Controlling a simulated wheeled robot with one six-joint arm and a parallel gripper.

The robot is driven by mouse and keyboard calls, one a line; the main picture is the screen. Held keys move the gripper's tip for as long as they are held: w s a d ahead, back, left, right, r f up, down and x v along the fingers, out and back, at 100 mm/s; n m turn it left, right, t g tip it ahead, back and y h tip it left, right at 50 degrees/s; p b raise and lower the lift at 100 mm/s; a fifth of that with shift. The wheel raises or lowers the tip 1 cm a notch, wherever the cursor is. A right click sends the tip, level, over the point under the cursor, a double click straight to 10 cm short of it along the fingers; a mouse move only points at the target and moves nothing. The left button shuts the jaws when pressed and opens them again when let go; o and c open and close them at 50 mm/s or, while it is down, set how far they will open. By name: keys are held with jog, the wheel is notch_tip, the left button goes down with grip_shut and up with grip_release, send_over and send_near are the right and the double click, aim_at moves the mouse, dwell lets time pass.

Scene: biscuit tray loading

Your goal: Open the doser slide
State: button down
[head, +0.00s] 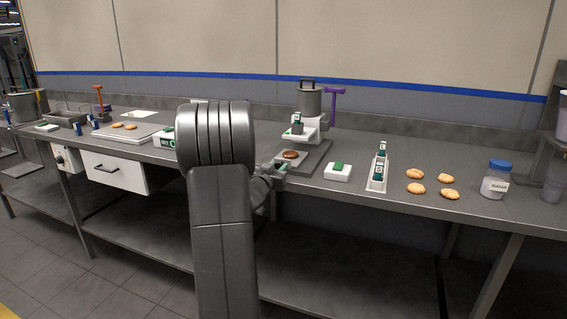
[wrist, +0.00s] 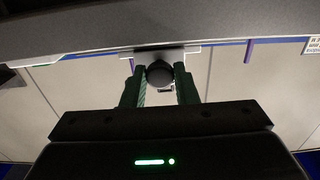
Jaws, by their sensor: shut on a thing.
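The doser stands on the bench a little right of centre in the head view, with a grey canister (head: 309,102) on top and a white body (head: 311,124). My gripper (head: 280,167) is low at the front of the doser, by the near left of its grey base plate (head: 318,156). In the wrist view its two green fingers (wrist: 160,85) are closed on the sides of a dark round knob (wrist: 160,73). A white plate (wrist: 175,52) lies behind the knob. How far the slide is drawn out is too small to tell.
A brown biscuit (head: 291,154) lies on the base plate just beyond my gripper. A purple-handled part (head: 336,92) rises right of the canister. To the right are a white box with a green top (head: 338,172), a narrow white tray (head: 376,186), loose biscuits (head: 415,174) and a blue-lidded jar (head: 494,184).

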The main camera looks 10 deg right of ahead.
jog(key=v, duration=0.3)
jog(key=shift+s+a, duration=0.15)
jog(key=shift+s, duration=0.1)
jog(key=c, duration=1.1)
grip_release()
jog(key=shift+c, duration=0.2)
jog(key=v, duration=1.3)
jog(key=shift+s+a, duration=0.3)
jog(key=shift+w+d, duration=0.1)
jog(key=x, duration=1.4)
jog(key=shift+w+d, duration=0.1)
jog(key=shift+w, duration=0.05)
